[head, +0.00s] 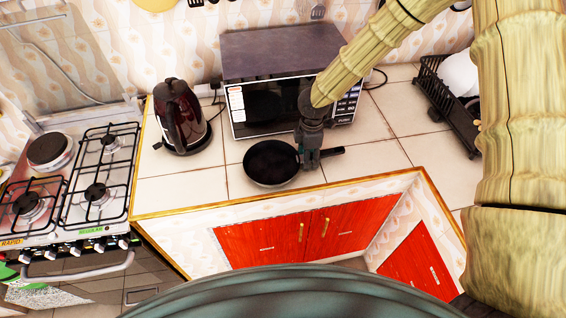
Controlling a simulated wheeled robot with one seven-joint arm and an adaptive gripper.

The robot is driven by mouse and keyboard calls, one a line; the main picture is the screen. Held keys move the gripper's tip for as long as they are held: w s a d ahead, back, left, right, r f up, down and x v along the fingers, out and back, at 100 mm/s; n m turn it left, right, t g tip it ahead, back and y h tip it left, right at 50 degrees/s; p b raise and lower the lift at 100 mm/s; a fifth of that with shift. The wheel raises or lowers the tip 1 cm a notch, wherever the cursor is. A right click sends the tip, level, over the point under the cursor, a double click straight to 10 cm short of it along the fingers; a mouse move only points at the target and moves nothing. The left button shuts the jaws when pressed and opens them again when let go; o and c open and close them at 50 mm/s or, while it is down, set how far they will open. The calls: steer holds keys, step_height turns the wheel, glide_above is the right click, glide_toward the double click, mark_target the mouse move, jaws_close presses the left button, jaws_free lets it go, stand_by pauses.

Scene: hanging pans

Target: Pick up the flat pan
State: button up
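The flat pan (270,163) is black and round, in the head view on the tiled counter, in front of the microwave. Its dark handle (333,152) points right. My gripper (310,163) points down at the handle, close to the pan's rim, and covers part of the handle. I cannot tell whether its fingers touch the handle or are shut on it. The pan looks level and at or very near the counter surface.
A microwave (285,103) stands right behind the pan. A dark kettle (181,117) is to the left, and a gas stove (75,190) further left. A black dish rack (445,105) stands at the right. Counter tiles between pan and rack are clear.

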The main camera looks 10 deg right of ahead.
jaws_close()
steer(key=shift+r, duration=0.1)
